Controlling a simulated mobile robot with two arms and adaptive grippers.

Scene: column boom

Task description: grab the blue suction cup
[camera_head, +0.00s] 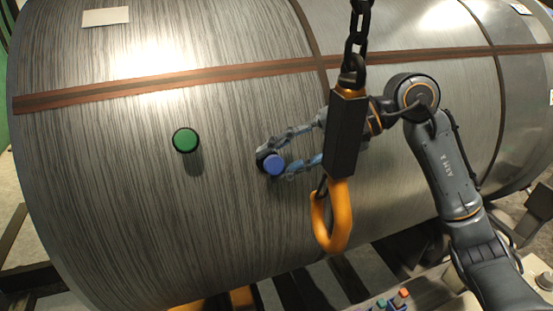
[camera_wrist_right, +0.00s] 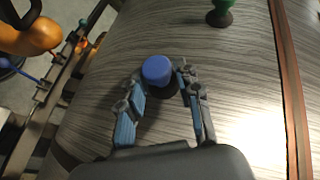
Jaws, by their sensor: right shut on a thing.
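The blue suction cup (camera_head: 274,164) sits on the curved side of a large grey streaked cylinder (camera_head: 240,220). My right gripper (camera_head: 273,153) reaches in from the right, with its fingers on either side of the cup. In the right wrist view the blue cup (camera_wrist_right: 157,70) with its dark base is between the fingertips of my right gripper (camera_wrist_right: 157,80), which is shut on it. The cup still appears to be against the cylinder. My left gripper is not in view.
A green suction cup (camera_head: 186,140) is on the cylinder to the left. A chain (camera_head: 358,40) with a black block and orange hook (camera_head: 335,225) hangs in front of my right forearm. Brown straps cross the cylinder. Colored-topped items (camera_head: 393,299) are at the bottom right.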

